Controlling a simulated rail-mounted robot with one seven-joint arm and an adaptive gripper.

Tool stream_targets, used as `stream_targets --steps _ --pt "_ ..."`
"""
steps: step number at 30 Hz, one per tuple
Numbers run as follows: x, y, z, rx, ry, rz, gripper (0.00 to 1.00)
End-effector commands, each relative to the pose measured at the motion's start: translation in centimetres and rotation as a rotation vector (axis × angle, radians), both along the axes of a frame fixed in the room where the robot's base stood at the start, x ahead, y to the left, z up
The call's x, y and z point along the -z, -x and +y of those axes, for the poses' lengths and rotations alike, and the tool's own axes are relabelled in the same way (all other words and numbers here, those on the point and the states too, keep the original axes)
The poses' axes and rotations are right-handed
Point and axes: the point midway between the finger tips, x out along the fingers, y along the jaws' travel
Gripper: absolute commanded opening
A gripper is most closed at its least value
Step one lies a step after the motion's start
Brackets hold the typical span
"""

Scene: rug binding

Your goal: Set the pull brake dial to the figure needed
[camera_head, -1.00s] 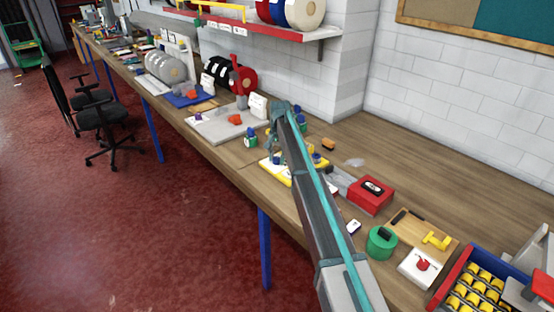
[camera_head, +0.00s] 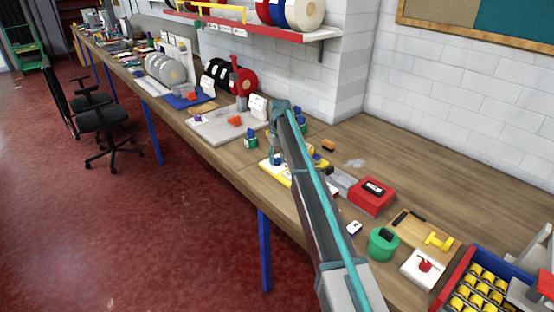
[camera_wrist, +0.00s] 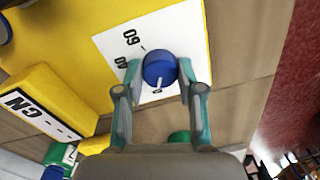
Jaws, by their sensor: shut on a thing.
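The pull brake dial is a blue round knob (camera_wrist: 159,66) on a white scale card (camera_wrist: 112,45) fixed to a yellow block (camera_wrist: 62,22) in the wrist view. A white pointer mark on the knob faces the bottom of that picture. The figure 60 and part of another figure show left of the knob; the other figures are hidden or unclear. My gripper (camera_wrist: 160,82) is shut on the knob, one teal finger on each side. In the head view my gripper (camera_head: 276,152) is over the yellow block (camera_head: 270,168) near the bench's front edge.
A yellow block marked CN (camera_wrist: 50,105) stands close by in the wrist view. In the head view a red box (camera_head: 371,196), a green round item (camera_head: 382,243) and a blue-topped item (camera_head: 251,137) stand nearby. The right rear bench is bare.

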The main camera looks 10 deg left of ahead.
Motion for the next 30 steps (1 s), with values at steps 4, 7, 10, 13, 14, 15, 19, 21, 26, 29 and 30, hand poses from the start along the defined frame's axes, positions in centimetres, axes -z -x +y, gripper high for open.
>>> stream_targets --steps 4,7,10,13,14,15,19,21,26,29,30 --pt "0.01 -0.02 -0.02 -0.055 0.001 0.0 0.03" --pt "0.0 -0.02 -0.02 -0.078 0.001 0.0 0.03" --pt "0.0 -0.02 -0.02 -0.09 0.001 0.0 0.03" --pt "-0.01 -0.02 -0.01 -0.095 0.001 0.0 0.03" --pt "-0.01 -0.02 -0.01 -0.096 0.001 0.0 0.03" --pt "-0.01 -0.02 -0.01 -0.096 0.001 0.0 0.03" --pt "-0.01 -0.02 -0.01 -0.096 0.001 -0.001 0.03" --pt "-0.01 -0.02 -0.01 -0.096 0.001 -0.001 0.03" --pt "-0.01 -0.03 -0.01 -0.096 0.001 -0.001 0.58" --pt "0.0 -0.02 0.0 -0.095 0.001 -0.001 0.63" --pt "0.0 -0.02 0.0 -0.095 0.001 -0.001 0.63"
